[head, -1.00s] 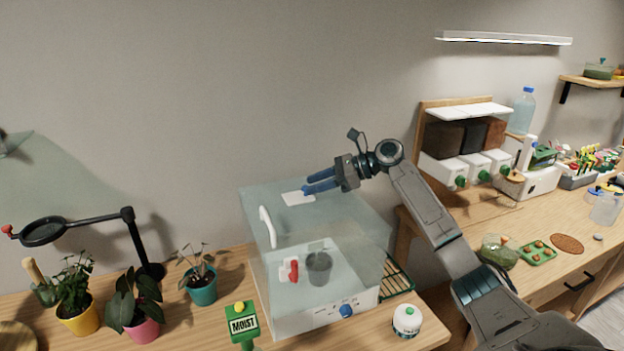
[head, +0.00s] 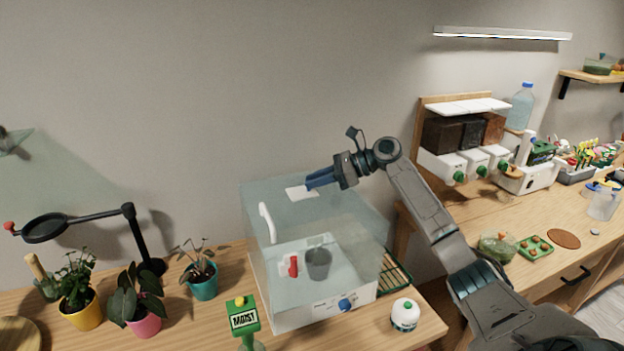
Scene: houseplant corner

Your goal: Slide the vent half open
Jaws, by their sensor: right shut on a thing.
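The vent is a small white plate (head: 301,193) on the top of a clear propagator box (head: 335,215). My right gripper (head: 310,181) comes in from the right above the box top. Its blue fingers are shut at the plate's right end; whatever they hold between them is hidden by the fingers. The box has a white handle (head: 267,222) on its front left side and a white base with a blue knob (head: 345,304). A dark pot (head: 318,264) and a red-and-white piece (head: 291,265) show inside. My left gripper is not in view.
Potted plants (head: 78,290) and a black magnifier stand (head: 140,235) are left of the box. A green rack (head: 394,273) lies at the right.

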